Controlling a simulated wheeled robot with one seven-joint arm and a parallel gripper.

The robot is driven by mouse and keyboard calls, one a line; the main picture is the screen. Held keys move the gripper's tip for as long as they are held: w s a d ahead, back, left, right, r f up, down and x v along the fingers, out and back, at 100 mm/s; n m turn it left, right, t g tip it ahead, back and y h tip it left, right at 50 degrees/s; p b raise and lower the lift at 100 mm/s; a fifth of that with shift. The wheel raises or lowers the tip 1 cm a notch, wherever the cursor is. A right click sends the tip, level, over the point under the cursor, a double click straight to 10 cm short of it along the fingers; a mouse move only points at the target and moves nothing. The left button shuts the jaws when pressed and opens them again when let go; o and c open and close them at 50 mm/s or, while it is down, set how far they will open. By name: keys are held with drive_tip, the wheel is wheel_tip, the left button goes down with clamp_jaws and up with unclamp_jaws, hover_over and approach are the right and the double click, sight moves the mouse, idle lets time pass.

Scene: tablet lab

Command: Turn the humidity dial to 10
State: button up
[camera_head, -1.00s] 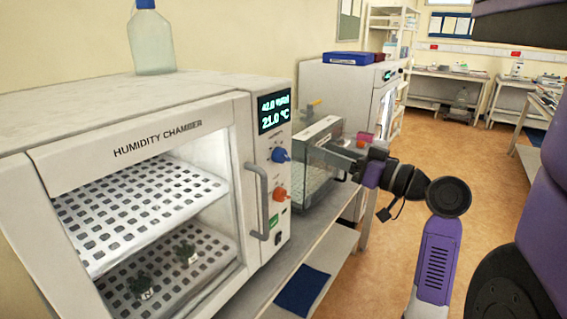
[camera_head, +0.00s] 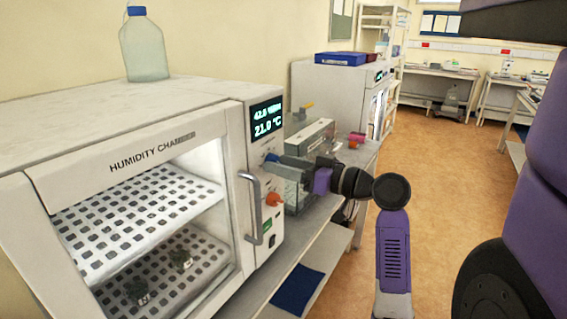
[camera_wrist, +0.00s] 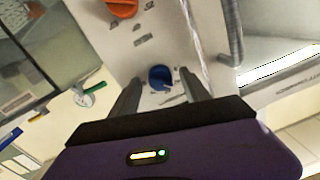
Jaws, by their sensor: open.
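The humidity chamber (camera_head: 140,123) is a white cabinet with a glass door at the left of the head view. Its display (camera_head: 266,118) reads about 42 %RH and 21.0 °C. A blue dial (camera_head: 271,157) is below the display, partly hidden by my gripper; it also shows in the wrist view (camera_wrist: 160,77). An orange dial (camera_head: 273,199) is lower on the panel; the wrist view shows it too (camera_wrist: 122,8). My gripper (camera_head: 277,164) is open, its fingers pointing at the panel. In the wrist view the blue dial lies between the fingertips; contact cannot be told.
The door handle (camera_head: 253,207) sticks out left of the dials. A glass-sided box (camera_head: 308,142) stands on the bench just right of the chamber, close behind my arm. A bottle (camera_head: 144,45) stands on top of the chamber. The floor (camera_head: 440,200) at right is clear.

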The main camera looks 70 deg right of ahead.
clamp_jaws()
drive_tip(key=shift+f+n+b, duration=0.15)
drive_tip(key=shift+n+b, duration=0.25)
drive_tip(key=shift+b, duration=0.45)
drive_tip(key=n+b, duration=0.4)
drive_tip(key=b, duration=0.1)
drive_tip(key=n+b, duration=0.3)
drive_tip(key=b, duration=0.3)
drive_tip(key=shift+r+n+g, duration=0.2)
drive_tip(key=shift+n+g, duration=0.2)
